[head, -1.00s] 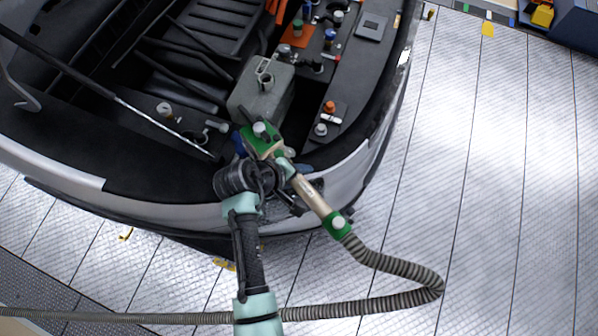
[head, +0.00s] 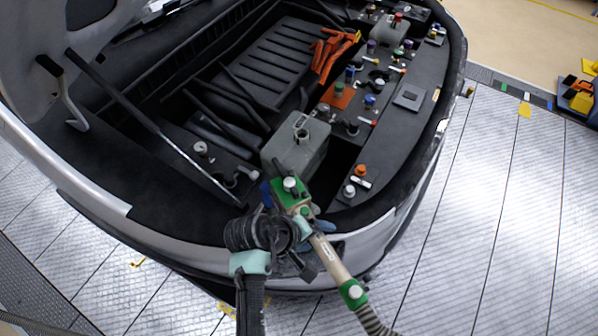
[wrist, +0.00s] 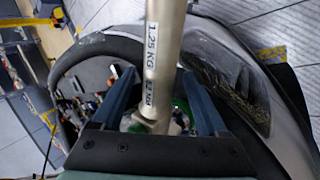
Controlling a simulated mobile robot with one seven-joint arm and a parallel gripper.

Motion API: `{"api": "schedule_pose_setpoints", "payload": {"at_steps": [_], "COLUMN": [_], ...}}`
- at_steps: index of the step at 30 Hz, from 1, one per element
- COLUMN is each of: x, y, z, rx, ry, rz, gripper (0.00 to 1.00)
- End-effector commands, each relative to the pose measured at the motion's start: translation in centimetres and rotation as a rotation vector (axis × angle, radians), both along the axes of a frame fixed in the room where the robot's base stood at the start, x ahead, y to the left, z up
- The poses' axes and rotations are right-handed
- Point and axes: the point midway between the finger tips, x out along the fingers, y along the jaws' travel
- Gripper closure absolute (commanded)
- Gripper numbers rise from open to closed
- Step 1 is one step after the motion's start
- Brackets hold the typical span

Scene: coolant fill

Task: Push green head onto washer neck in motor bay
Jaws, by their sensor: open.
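The green head (head: 291,192) is at the front edge of the motor bay, joined to a beige metal handle (head: 328,258) with a green collar and a ribbed hose. It lies just in front of a grey tank (head: 293,152) with an open round neck on top; I cannot tell whether this is the washer neck. My gripper (head: 294,208) is at the green head, a blue finger on either side. In the wrist view, the handle (wrist: 163,45) runs between the open fingers (wrist: 158,88), and a little green of the head shows behind it. Finger contact is unclear.
Several coloured caps and fittings stand on the dark panel (head: 410,125) right of the tank, including an orange cap (head: 361,170) and a white one (head: 349,191). A prop rod (head: 150,125) crosses the left of the bay.

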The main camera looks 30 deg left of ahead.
Motion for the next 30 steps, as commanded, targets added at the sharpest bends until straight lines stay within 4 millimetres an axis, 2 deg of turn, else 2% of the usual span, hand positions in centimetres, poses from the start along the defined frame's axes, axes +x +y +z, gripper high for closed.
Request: {"api": "schedule_pose_setpoints", "payload": {"at_steps": [9, 15, 30], "x": [-3.0, -4.3, -4.6], "y": [2.1, 2.8, 3.0], "z": [5.5, 7.8, 8.4], "rx": [0.004, 0.003, 0.001], "ry": [-0.006, -0.004, -0.003], "rz": [0.002, 0.002, -0.001], "gripper": [0.24, 0.24, 0.24]}}
